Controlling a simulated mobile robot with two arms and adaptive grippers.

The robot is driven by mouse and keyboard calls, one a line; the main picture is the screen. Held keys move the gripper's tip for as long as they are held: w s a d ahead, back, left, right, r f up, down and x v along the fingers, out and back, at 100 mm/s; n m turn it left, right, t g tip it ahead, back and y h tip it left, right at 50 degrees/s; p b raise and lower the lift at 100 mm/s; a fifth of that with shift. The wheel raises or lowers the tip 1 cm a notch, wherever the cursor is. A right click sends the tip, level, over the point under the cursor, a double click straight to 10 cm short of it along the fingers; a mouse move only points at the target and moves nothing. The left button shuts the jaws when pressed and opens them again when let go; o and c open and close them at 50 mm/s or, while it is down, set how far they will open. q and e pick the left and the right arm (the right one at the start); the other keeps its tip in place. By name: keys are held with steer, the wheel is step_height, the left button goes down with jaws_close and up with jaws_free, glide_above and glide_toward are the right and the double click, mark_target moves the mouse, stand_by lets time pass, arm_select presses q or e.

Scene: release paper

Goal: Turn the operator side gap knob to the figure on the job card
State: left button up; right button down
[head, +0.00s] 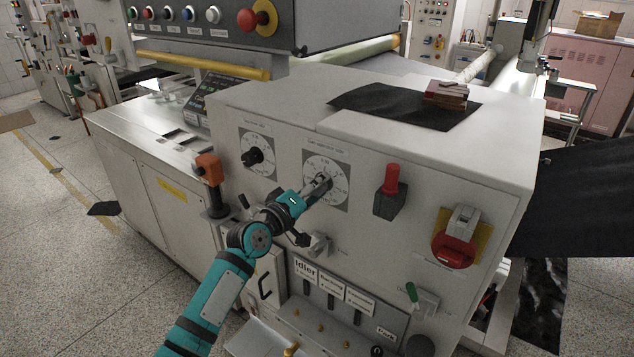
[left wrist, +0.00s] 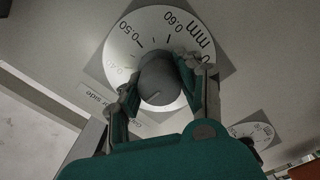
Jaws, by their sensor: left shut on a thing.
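The operator side gap dial (head: 311,169) is a round white scale on a grey plate on the machine's front. My left gripper (head: 321,184) is at its centre, shut on the knob, which the fingers mostly hide in the head view. In the left wrist view the dark grey round knob (left wrist: 160,80) sits between the two fingers, one on each side. The pointer's exact reading cannot be told. My right gripper is not in view. I cannot make out a job card.
A second dial with a black knob (head: 252,156) is to the left. A red-handled switch (head: 391,180) and a red rotary switch (head: 454,250) are to the right. An orange-topped handle (head: 208,169) stands left of my arm. A black sheet (head: 375,103) lies on top.

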arm_select(q)
steer(key=n+p, duration=0.1)
steer(key=n, duration=0.4)
steer(key=shift+p, duration=0.35)
stand_by(0.4)
steer(key=o, duration=1.2)
steer(key=shift+a+f, duration=0.1)
steer(key=v, duration=1.2)
